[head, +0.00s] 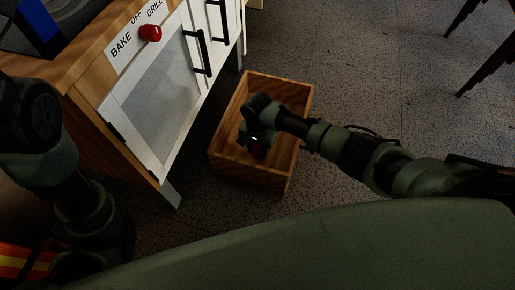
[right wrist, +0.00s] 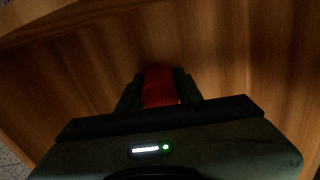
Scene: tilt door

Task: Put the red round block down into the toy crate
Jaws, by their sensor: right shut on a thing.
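The toy crate (head: 229,168) is an open wooden box on the floor in the middle of the head view. My right gripper (head: 257,150) reaches down inside it, near its front-left part. In the right wrist view my right gripper (right wrist: 160,92) is shut on the red round block (right wrist: 160,84), with the crate's wood grain (right wrist: 85,60) behind it. In the head view only a dark red bit of the block (head: 259,153) shows below the gripper. I cannot tell whether the block touches the crate floor. My left arm shows at the left; its gripper is out of view.
A toy kitchen with a white oven door (head: 158,100), black handles and a red knob (head: 150,33) stands left of the crate. A blue thing (head: 38,12) lies on its top. Dark legs (head: 490,50) stand at the top right. The speckled floor right of the crate is clear.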

